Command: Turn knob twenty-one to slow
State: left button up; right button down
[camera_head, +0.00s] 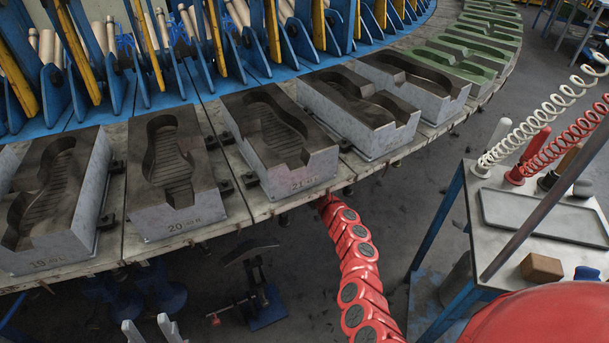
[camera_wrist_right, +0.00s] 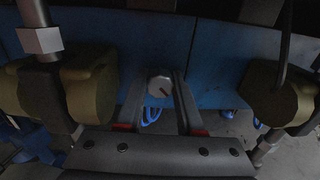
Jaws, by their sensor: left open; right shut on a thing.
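The mould marked 21 (camera_head: 278,140) stands at the rim of the rotary table. In the right wrist view, a pale round knob (camera_wrist_right: 160,83) with a dark red pointer line sits on a blue panel. The line slants toward the lower right; no slow marking can be read. My right gripper (camera_wrist_right: 160,90) is shut on the knob, one finger on each side. In the head view my red right arm reaches under the table below mould 21, so its gripper and the knob are hidden there. My left gripper (camera_head: 151,328) is open and empty at the bottom edge.
Mould 20 (camera_head: 172,175) and mould 19 (camera_head: 58,200) stand to the left, with green moulds (camera_head: 465,55) farther right. Brownish rounded bodies flank the knob in the wrist view. A side table (camera_head: 490,250) with a tray and coiled hoses stands at the right.

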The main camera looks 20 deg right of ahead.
jog(key=n+b, duration=0.2)
jog(key=n, duration=0.2)
jog(key=shift+f+b, duration=0.15)
jog(key=shift+b, duration=0.2)
jog(key=n+b, duration=0.3)
jog(key=n, duration=0.2)
jog(key=n+b, duration=0.2)
jog(key=n, duration=0.1)
jog(key=shift+n, duration=0.3)
jog(key=n+b, duration=0.3)
jog(key=shift+f+n, duration=0.1)
jog(key=shift+n, duration=0.3)
jog(key=n+b, duration=0.6)
jog(key=n, duration=0.1)
jog(key=shift+b, duration=0.35)
jog(key=shift+r+n+b, duration=0.25)
jog(key=shift+n+b, duration=1.25)
jog(key=shift+n, duration=0.3)
